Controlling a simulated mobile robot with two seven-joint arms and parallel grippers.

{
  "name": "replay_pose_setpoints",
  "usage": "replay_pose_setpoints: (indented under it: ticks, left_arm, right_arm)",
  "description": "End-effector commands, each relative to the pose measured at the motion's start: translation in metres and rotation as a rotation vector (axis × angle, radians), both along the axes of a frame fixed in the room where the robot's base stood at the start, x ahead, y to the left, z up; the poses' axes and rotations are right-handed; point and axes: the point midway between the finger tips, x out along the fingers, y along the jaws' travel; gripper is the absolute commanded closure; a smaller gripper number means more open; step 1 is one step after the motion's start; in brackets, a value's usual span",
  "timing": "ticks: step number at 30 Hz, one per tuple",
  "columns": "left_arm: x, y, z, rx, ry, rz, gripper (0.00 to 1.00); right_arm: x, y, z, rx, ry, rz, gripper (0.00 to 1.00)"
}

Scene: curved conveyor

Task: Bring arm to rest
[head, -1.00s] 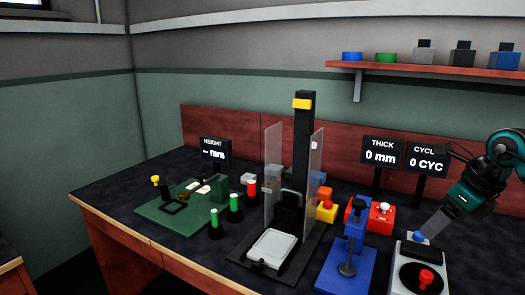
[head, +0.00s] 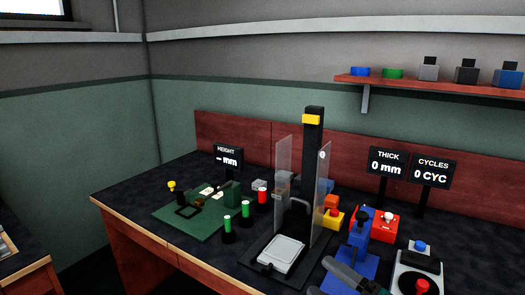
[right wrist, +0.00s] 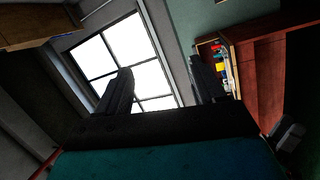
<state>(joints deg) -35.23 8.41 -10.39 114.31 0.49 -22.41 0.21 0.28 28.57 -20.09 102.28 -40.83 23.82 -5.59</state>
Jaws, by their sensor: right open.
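My right gripper (right wrist: 160,88) is open and empty in the right wrist view, its two dark fingers apart with a bright window behind them. In the head view, part of my right gripper (head: 347,276) shows at the bottom edge, in front of the blue stand (head: 357,258); most of the arm is out of frame. My left gripper is in neither view.
The dark table (head: 130,190) holds a green board (head: 190,222), a tall black column device (head: 312,150) with clear panels, a red button box (head: 385,228) and a white-topped unit (head: 412,262). A wooden shelf (head: 440,88) hangs behind.

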Motion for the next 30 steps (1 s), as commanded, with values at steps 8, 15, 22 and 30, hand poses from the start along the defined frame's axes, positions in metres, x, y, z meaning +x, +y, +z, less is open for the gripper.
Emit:
replay_pose_setpoints:
  ticks: [8,15,22,30]
  left_arm:
    - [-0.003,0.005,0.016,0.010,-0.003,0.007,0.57]
    - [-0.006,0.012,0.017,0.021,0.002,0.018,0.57]
    - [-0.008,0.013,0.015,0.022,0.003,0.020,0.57]
    - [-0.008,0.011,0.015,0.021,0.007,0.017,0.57]
  right_arm:
    - [-0.068,-0.046,-0.107,0.579,0.761,-0.491,0.31]
    - [-0.146,-0.055,-0.174,0.811,1.183,-0.731,0.31]
    - [-0.160,-0.055,-0.184,0.843,1.247,-0.765,0.31]
    - [-0.160,-0.054,-0.184,0.840,1.244,-0.763,0.31]
